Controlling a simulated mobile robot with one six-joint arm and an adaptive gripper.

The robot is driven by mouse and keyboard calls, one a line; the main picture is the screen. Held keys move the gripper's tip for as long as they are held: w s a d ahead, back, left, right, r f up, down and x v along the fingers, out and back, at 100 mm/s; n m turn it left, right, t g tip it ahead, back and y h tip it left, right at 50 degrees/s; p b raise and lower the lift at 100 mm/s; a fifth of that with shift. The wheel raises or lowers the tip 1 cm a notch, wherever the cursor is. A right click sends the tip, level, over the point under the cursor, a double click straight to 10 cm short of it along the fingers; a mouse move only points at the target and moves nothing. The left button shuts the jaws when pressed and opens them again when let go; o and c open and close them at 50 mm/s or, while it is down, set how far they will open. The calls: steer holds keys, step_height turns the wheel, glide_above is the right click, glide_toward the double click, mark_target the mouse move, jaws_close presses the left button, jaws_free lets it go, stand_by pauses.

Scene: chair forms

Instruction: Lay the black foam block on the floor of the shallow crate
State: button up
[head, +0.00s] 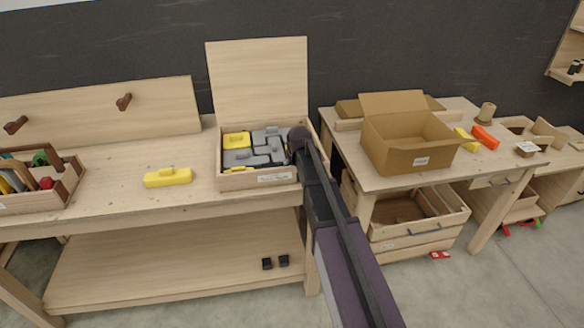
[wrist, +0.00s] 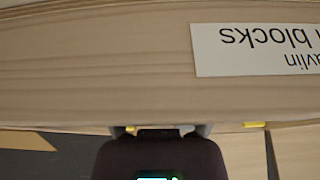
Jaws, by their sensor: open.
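An open, lidded shallow wooden crate (head: 235,181) stands on the left workbench, with grey and yellow blocks inside. My gripper is over its right part in the head view, where my arm hides it and that corner. In the wrist view my gripper (wrist: 160,132) shows at the bottom, open, close to the crate's labelled wooden wall (wrist: 100,65). A dark patch shows between the fingers; I cannot tell whether it is a block. Two small black pieces (head: 267,264) lie on the lower shelf; I cannot tell whether either is foam. No black foam block is clearly identifiable.
A yellow block (head: 168,177) lies on the bench left of the crate, beyond it a tool caddy (head: 70,190). A cardboard box (head: 395,150) stands on the right table, with a wooden drawer crate (head: 405,241) below. The crate's raised lid (head: 258,75) blocks the back.

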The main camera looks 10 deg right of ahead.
steer(key=shift+p+v, duration=5.6)
steer(key=shift+v, duration=0.5)
steer(key=shift+w, duration=0.1)
steer(key=shift+s, duration=0.2)
steer(key=s+f+g, duration=0.1)
steer(key=s+g, duration=0.3)
steer(key=s, duration=2)
steer(key=shift+a+f+g, duration=0.2)
steer(key=shift+a+g, duration=0.1)
steer(key=shift+a, duration=0.1)
steer(key=shift+c, duration=0.2)
steer(key=c, duration=0.3)
steer(key=shift+c, duration=0.2)
